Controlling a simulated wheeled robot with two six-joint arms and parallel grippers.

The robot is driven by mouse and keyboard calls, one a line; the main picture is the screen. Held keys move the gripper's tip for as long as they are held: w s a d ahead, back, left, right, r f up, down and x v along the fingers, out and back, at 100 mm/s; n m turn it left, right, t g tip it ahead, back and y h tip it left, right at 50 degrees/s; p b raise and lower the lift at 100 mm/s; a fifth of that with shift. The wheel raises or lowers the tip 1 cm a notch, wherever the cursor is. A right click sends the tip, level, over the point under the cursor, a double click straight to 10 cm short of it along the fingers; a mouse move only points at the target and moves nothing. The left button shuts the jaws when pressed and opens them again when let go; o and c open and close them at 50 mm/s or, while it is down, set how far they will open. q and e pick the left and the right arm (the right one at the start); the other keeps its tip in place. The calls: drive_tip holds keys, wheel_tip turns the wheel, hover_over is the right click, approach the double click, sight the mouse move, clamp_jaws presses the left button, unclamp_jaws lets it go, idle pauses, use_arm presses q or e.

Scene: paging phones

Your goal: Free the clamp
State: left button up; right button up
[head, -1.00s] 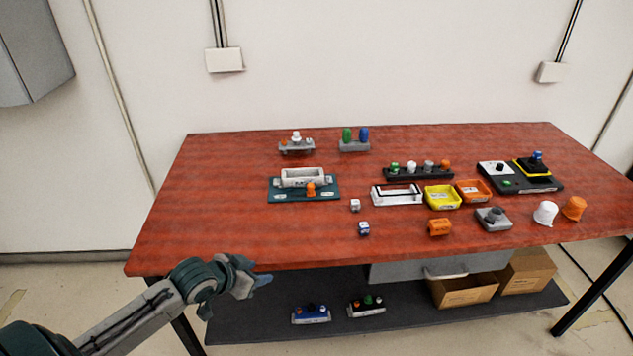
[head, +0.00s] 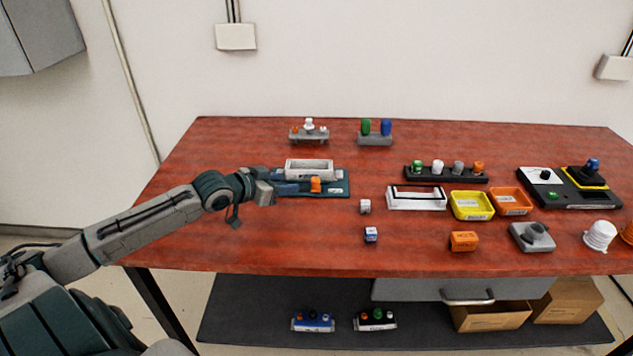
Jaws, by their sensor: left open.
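The clamp is probably the teal plate (head: 338,187) at the left of the red table, with a pale grey open-topped block (head: 309,166) along its back. An orange knob (head: 315,184) stands at the front of the plate. My right gripper is out of view.
Two small cubes (head: 365,206) (head: 371,235) lie right of the plate. A white tray (head: 416,207), a yellow bin (head: 472,217) and an orange bin (head: 511,213) stand further right. A grey stand with a green and a blue peg (head: 375,139) is behind. The table's front left is clear.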

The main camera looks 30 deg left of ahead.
sight(314, 180)
use_arm(q)
drive_tip(key=shift+x, duration=0.8)
drive_tip(key=x, duration=0.4)
drive_tip(key=shift+w+d, duration=0.1)
drive_tip(key=shift+w, duration=0.1)
drive_tip(key=x, duration=0.3)
drive_tip(key=shift+w+d+f, duration=0.15)
drive_tip(key=shift+w, duration=0.15)
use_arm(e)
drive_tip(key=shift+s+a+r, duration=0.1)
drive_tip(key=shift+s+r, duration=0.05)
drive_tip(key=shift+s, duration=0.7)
use_arm(q)
drive_tip(key=c, duration=1)
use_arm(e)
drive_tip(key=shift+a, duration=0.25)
